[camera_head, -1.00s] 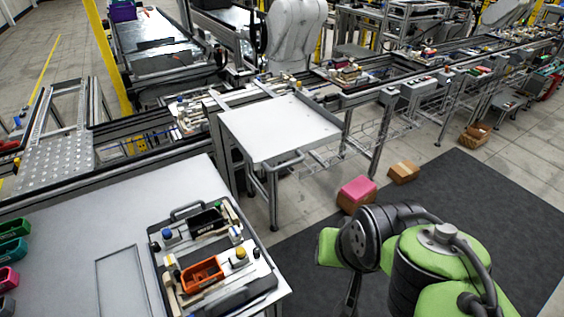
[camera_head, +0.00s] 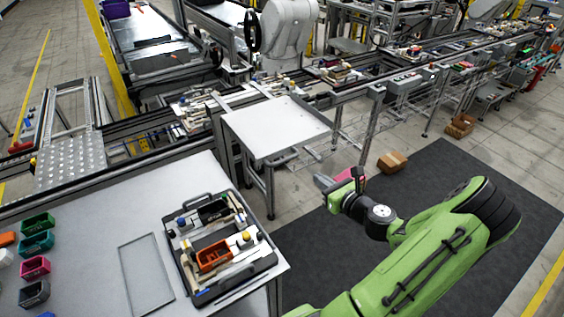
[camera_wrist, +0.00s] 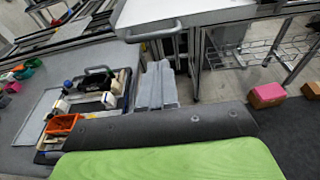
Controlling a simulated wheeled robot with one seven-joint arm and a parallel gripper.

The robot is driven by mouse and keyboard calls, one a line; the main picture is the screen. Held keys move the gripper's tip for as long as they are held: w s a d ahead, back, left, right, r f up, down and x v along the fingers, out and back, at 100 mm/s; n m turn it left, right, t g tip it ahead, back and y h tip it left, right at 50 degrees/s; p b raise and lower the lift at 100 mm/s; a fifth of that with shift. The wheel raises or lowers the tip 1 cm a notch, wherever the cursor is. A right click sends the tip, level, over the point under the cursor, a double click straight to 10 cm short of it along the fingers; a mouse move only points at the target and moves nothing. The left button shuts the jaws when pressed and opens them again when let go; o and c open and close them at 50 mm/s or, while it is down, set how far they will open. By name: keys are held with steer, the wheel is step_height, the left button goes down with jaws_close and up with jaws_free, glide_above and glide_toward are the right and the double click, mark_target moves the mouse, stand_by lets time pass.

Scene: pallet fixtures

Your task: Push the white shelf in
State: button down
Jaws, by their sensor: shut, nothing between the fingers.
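The white shelf (camera_head: 275,125) is a flat pull-out surface on a metal frame beside the conveyor line, sticking out toward the mat. It also shows at the top of the wrist view (camera_wrist: 185,10), with a grey bar handle (camera_wrist: 154,34) along its near edge. My gripper (camera_head: 322,182) is to the lower right of the shelf in the head view, apart from it. In the wrist view its grey fingers (camera_wrist: 157,68) are together and empty, pointing toward the shelf's handle side.
A grey table (camera_head: 85,225) on the left holds a black tray (camera_head: 262,264) with parts and several coloured bins. A brown box (camera_head: 392,162) lies on the floor near the dark mat (camera_head: 440,180). A pink-topped box (camera_wrist: 267,96) stands near the shelf's legs.

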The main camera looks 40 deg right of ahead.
mark_target(290, 159)
steer(key=p+x, duration=0.1)
steer(key=x, duration=1.2)
